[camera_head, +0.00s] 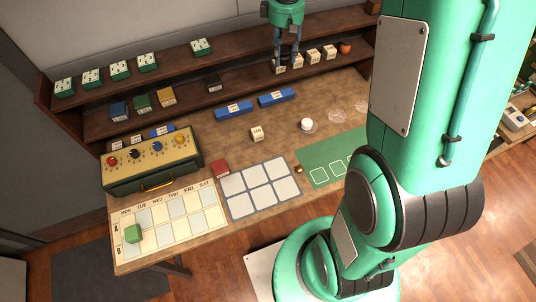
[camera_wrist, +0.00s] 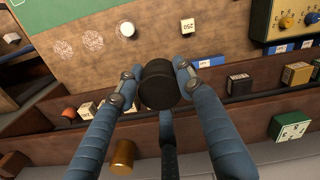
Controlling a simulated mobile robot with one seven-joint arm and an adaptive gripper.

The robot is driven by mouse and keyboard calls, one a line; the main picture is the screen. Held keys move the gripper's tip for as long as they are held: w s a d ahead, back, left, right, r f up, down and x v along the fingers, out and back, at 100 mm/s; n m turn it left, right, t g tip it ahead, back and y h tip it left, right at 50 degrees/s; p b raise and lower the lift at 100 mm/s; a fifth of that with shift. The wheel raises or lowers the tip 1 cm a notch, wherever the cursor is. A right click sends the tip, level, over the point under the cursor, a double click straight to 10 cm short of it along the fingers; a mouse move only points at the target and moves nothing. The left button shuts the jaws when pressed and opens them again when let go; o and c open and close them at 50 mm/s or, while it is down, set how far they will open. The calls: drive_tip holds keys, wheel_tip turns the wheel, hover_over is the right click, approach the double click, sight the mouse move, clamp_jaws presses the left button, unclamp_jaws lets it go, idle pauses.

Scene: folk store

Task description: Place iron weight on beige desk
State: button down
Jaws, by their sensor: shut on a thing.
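In the head view my gripper (camera_head: 287,56) hangs over the back of the desk at the shelf, pointing down. The weight is too small and dark to make out clearly there. The beige desk (camera_head: 228,151) has a worn brown-beige top and stands below and in front of my gripper. It also shows in the wrist view (camera_wrist: 75,75).
A white round item (camera_head: 306,124) and a small beige box (camera_head: 257,133) stand on the desk. Blue boxes (camera_head: 276,97) line its back. A control box (camera_head: 150,160), calendar mat (camera_head: 170,220), grey grid mat (camera_head: 260,187) and green mat (camera_head: 325,160) cover the front. Bare top lies between.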

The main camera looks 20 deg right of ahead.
drive_tip(key=shift+m, duration=0.3)
drive_tip(key=s+a+f+b, duration=0.1)
drive_tip(key=s+f, duration=0.7)
drive_tip(key=f, duration=0.3)
drive_tip(key=s+a+f+b, duration=0.2)
drive_tip(key=s+f, duration=0.7)
drive_tip(key=f, duration=0.2)
drive_tip(key=s+a+f+b, duration=0.2)
drive_tip(key=s+f, duration=0.7)
drive_tip(key=f, duration=0.1)
drive_tip(key=shift+s+a+f, duration=0.15)
drive_tip(key=shift+a+f, duration=0.05)
drive_tip(key=shift+f, duration=0.2)
drive_tip(key=b, duration=0.1)
hover_over(283, 149)
drive_tip(key=shift+f, duration=0.7)
drive_tip(key=shift+f, duration=0.1)
drive_tip(key=shift+f+b, duration=0.45)
drive_tip(key=shift+f, duration=1.2)
drive_tip(key=shift+f, duration=0.15)
drive_tip(key=c, duration=1.1)
unclamp_jaws()
